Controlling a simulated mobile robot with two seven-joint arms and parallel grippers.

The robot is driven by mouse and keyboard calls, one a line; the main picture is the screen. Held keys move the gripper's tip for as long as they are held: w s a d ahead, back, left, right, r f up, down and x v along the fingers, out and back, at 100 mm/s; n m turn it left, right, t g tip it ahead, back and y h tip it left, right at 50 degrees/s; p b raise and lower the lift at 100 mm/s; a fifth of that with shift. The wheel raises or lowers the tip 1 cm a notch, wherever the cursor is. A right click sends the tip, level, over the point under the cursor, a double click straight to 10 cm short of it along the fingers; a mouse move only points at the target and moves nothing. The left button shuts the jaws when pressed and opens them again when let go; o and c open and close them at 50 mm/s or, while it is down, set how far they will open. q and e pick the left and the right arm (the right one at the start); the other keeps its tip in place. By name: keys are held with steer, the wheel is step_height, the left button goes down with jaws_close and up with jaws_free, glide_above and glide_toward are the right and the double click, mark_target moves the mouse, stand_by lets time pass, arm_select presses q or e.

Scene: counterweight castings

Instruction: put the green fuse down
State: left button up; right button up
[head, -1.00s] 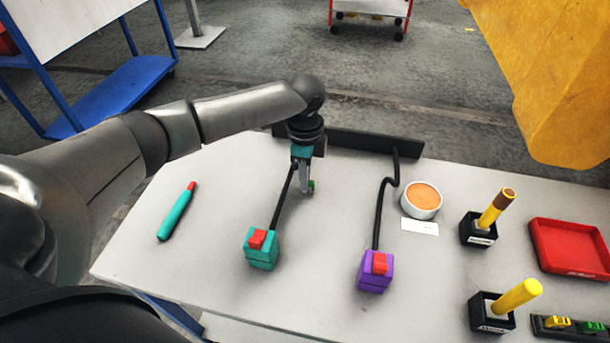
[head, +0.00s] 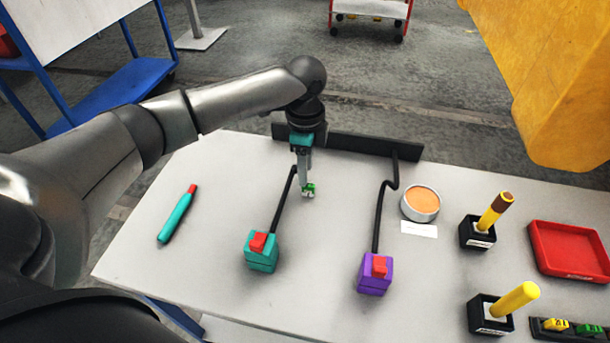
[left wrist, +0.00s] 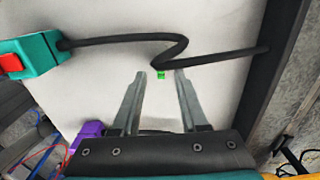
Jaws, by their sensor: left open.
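The green fuse (head: 309,191) is small, with pale marks, and appears to rest on the grey-white bench top (head: 330,225) behind the teal block. My left gripper (head: 306,184) points down just above it, fingers apart. In the left wrist view my left gripper (left wrist: 160,73) is open, and the green fuse (left wrist: 161,75) shows beyond and between the fingertips, close to a black cable (left wrist: 215,57). No finger visibly touches it. My right gripper is in neither view.
A teal block (head: 262,252) and a purple block (head: 375,274) have black cables running to a dark rail (head: 350,143). A teal pen-like tool (head: 177,215) lies left. A round cup (head: 420,203), black holders and a red tray (head: 569,250) fill the right.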

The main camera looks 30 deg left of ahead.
arm_select(q)
step_height(320, 180, up, 8)
steer(key=shift+p, duration=0.4)
